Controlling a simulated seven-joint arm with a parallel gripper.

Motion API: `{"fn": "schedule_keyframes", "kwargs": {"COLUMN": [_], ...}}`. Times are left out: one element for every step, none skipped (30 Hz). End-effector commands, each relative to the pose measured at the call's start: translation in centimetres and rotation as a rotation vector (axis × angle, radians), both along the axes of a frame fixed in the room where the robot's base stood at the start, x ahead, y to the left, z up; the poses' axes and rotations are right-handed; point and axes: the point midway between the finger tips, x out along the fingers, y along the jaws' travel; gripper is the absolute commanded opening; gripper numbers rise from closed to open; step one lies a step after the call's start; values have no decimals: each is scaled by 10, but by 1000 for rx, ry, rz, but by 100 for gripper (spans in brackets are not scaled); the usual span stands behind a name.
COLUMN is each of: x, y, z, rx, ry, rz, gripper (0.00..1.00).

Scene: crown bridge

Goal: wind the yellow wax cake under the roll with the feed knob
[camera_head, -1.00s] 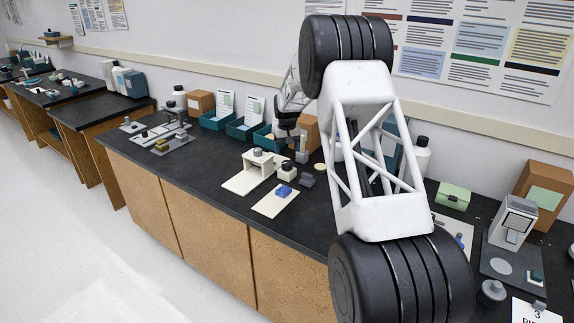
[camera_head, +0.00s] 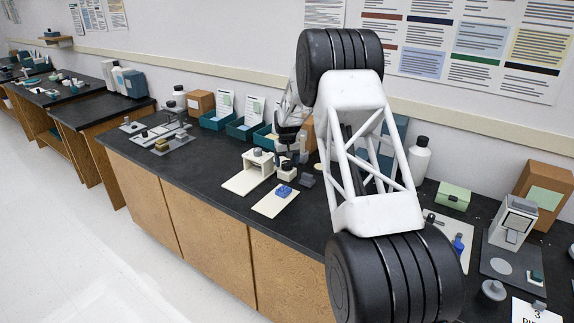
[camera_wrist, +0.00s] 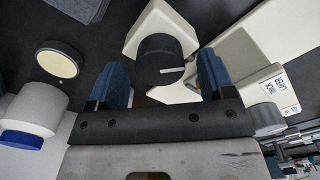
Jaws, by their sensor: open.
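The feed knob (camera_wrist: 160,58) is dark with a white mark and sits on a cream block; it also shows in the head view (camera_head: 287,162). My gripper (camera_wrist: 163,68) is open, its two blue fingers on either side of the knob with gaps between. In the head view my gripper (camera_head: 288,142) is just above and behind the knob, partly hidden by my arm. A cream stand (camera_head: 252,177) is beside the knob block. A pale yellow disc (camera_wrist: 57,62) in a dark ring lies left of the knob; I cannot tell whether it is the wax cake. The roll cannot be made out.
A cream board with a blue piece (camera_head: 284,190) lies in front. A white cylinder (camera_wrist: 42,105) stands near my left finger. Teal bins (camera_head: 215,120) stand behind.

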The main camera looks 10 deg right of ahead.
Motion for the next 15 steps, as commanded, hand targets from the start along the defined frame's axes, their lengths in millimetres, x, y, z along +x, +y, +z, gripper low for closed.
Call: {"fn": "schedule_keyframes", "kwargs": {"x": [0, 0, 0, 0, 0, 0, 0, 0, 0, 0, 0, 0, 0, 0, 0], "y": [0, 0, 0, 0, 0, 0, 0, 0, 0, 0, 0, 0, 0, 0, 0], "z": [-4, -7, -9, -11, -12, -13, -14, -15, -15, -16, -16, -16, -16, -16, -16], "rx": [0, 0, 0, 0, 0, 0, 0, 0, 0, 0, 0, 0, 0, 0, 0], "ry": [0, 0, 0, 0, 0, 0, 0, 0, 0, 0, -1, -1, -1, -1, 0], "rz": [0, 0, 0, 0, 0, 0, 0, 0, 0, 0, 0, 0, 0, 0, 0], "gripper": [75, 75, 75, 75, 75, 75, 75, 75, 75, 75, 75, 75, 75, 75, 75]}}
